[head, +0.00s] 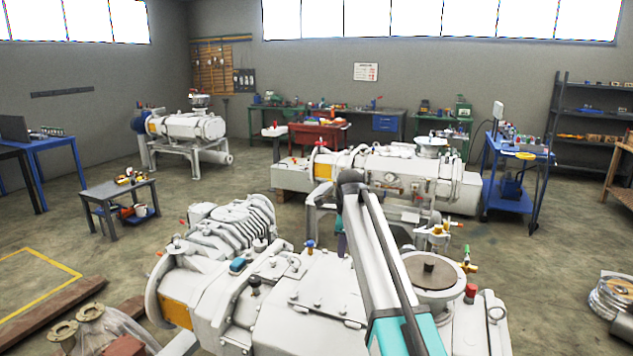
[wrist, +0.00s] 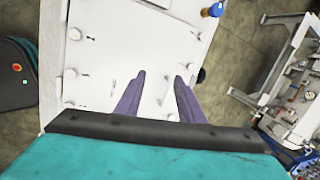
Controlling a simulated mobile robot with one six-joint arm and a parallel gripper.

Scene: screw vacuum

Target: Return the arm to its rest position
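My gripper (wrist: 158,95) shows in the wrist view with its two purple fingers apart and nothing between them. It is above the white top cover of the vacuum pump (wrist: 110,50), which has several bolts and knobs. I cannot tell the gap between the fingertips and the cover. In the head view my arm reaches out over the same large white pump (head: 300,305). The gripper end is mostly hidden behind the arm there.
A second white pump (head: 400,170) stands just beyond, and a third (head: 185,128) stands at the back left. A blue cart (head: 515,185) is at the right, a small grey table (head: 118,192) at the left. Wooden beams (head: 50,312) lie front left. Open floor (head: 545,270) is at the right.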

